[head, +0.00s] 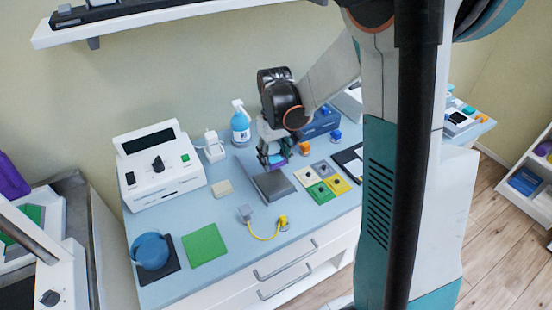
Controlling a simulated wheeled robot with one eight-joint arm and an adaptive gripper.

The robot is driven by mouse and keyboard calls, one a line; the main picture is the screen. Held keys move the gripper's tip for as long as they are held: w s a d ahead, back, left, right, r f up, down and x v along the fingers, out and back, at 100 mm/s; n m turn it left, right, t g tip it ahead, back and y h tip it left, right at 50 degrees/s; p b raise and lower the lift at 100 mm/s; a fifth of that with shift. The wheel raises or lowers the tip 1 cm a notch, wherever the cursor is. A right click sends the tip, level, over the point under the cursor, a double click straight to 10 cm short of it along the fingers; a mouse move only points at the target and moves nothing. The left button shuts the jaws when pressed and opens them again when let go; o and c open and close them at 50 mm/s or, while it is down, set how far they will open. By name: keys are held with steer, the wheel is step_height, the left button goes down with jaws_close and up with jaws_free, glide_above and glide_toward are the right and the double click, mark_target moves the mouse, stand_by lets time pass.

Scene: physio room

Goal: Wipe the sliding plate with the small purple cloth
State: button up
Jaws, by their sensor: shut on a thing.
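My gripper (273,157) reaches down over the blue worktop and is shut on the small purple cloth (279,162). Only a bit of the cloth shows between and below the fingers. The sliding plate, which looks like the dark grey flat block (274,186), lies just in front of the gripper. The cloth is at or just above the plate's back edge; I cannot tell whether they touch.
A white device with a dial (160,170) and a blue spray bottle (240,125) stand left of my gripper. Coloured square pads (321,193) lie to the right. A yellow cable (264,236), a green mat (204,245) and a blue round object (150,250) lie nearer the front.

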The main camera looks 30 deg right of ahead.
steer(key=shift+r+p, duration=0.8)
steer(key=shift+r, duration=0.5)
